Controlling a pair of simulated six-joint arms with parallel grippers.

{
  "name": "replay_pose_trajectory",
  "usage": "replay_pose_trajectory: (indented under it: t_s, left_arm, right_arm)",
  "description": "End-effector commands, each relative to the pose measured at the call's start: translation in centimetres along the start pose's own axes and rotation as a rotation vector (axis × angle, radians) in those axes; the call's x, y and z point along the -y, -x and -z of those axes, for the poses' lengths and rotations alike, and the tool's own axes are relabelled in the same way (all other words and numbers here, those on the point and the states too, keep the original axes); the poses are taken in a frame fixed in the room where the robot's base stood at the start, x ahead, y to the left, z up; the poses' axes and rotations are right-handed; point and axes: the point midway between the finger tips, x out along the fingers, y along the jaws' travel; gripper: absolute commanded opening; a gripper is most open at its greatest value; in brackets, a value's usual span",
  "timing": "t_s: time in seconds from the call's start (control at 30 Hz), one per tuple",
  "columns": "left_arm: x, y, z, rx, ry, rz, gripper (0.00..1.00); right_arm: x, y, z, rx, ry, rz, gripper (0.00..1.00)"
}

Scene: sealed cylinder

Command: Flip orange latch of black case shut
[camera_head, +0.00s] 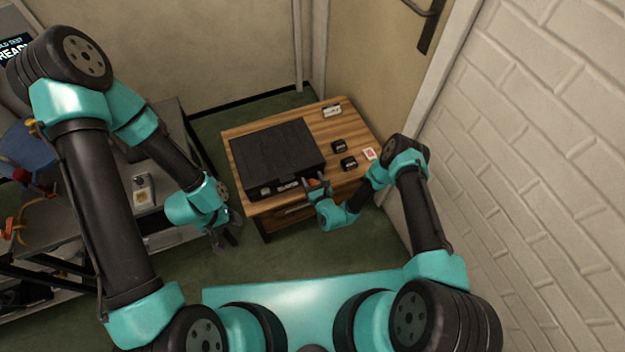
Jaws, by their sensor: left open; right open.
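The black case (278,150) lies flat on the wooden table, with its lid down. Its front side faces me and carries small light markings. A small orange spot, which looks like the orange latch (315,182), shows at the right end of that front side. My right gripper (312,188) is open right at this spot, and its fingers partly hide it. I cannot tell whether the fingers touch the latch or how far the latch is turned. My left gripper (230,238) is open and empty, hanging over the floor left of the table.
The wooden table (350,120) also holds two small black objects (339,146), a white card with red (369,153) and a pale label (332,111). A cluttered grey bench (165,190) stands left. A brick wall (530,130) bounds the right.

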Motion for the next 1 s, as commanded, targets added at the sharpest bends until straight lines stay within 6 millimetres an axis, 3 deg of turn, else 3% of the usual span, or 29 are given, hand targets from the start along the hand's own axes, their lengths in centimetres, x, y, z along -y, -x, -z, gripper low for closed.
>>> replay_pose_trajectory:
  t_s: [0.27, 0.77, 1.0]
  left_arm:
    - [0.0, 0.0, 0.0, 0.0, 0.0, 0.0, 0.62]
    - [0.0, 0.0, 0.0, 0.0, 0.0, 0.0, 0.62]
    - [0.0, 0.0, 0.0, 0.0, 0.0, 0.0, 0.62]
  right_arm:
    - [0.01, -0.08, 0.01, 0.0, 0.0, 0.0, 0.61]
    - [0.0, -0.05, 0.02, -0.001, 0.0, 0.0, 0.13]
    - [0.0, -0.04, 0.03, -0.001, 0.0, 0.0, 0.12]
